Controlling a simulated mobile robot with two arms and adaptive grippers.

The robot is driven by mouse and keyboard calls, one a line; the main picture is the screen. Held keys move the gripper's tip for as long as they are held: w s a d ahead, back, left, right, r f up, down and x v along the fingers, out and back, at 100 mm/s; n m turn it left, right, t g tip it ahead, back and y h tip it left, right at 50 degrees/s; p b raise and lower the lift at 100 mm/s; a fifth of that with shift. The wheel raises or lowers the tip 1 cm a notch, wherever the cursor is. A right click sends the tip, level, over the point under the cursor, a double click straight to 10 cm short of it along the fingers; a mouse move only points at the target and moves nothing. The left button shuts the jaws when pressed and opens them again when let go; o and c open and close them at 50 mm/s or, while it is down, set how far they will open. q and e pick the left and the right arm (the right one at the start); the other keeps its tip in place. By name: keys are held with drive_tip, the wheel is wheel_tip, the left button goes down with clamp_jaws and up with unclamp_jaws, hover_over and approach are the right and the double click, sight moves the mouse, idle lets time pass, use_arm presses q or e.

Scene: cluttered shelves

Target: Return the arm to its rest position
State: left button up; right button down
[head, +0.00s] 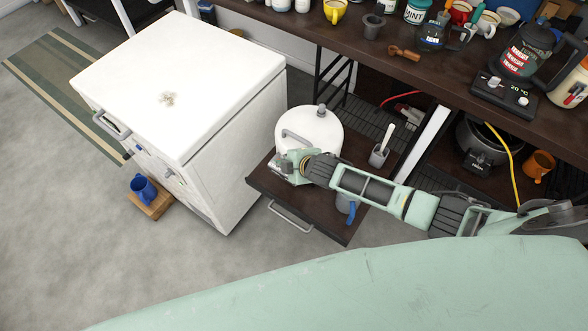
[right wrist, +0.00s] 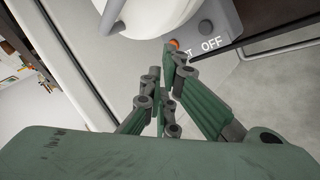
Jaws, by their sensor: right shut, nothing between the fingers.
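My right arm (head: 375,188) stretches in from the right edge of the head view over a pulled-out dark shelf. Its gripper (head: 281,168) is at the front left of a white round lidded appliance (head: 322,128) on that shelf. In the right wrist view the green fingers (right wrist: 169,62) are closed together and hold nothing. A grey panel (right wrist: 216,22) with the letters OFF and an orange button (right wrist: 174,43) shows just past the fingertips; I cannot tell whether they touch it. My left gripper is not in view.
A white chest-like cabinet (head: 225,140) stands left of the shelf (head: 325,222). A cup with a white utensil (head: 379,155) and a blue-handled item (head: 351,213) are near the arm. The cluttered workbench (head: 440,75) is behind. Open floor (head: 80,230) lies to the left.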

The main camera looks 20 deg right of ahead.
idle(0.3)
drive_tip(key=s+a+r+m+g, duration=0.1)
drive_tip(key=s+a+r+m, duration=0.15)
drive_tip(key=s, duration=0.35)
drive_tip(key=s+a+r+m+g, duration=0.1)
drive_tip(key=s+a+r+m, duration=0.15)
drive_tip(key=s, duration=0.35)
drive_tip(key=s+d+r+m+g+h, duration=0.1)
drive_tip(key=s+d+r+m+g, duration=0.1)
drive_tip(key=s+d+r+m, duration=0.5)
drive_tip(key=s+d+r+m+g+h, duration=0.1)
drive_tip(key=s+d+m+h, duration=0.2)
drive_tip(key=s, duration=0.9)
wheel_tip(320, 180, down, 28)
drive_tip(key=s+d+g+y, duration=0.1)
drive_tip(key=s+g, duration=0.1)
drive_tip(key=s+d+f, duration=0.3)
drive_tip(key=s+f, duration=1.1)
drive_tip(key=s, duration=0.2)
drive_tip(key=shift+s+g, duration=0.25)
drive_tip(key=shift+g, duration=0.15)
drive_tip(key=shift+d+f, duration=0.1)
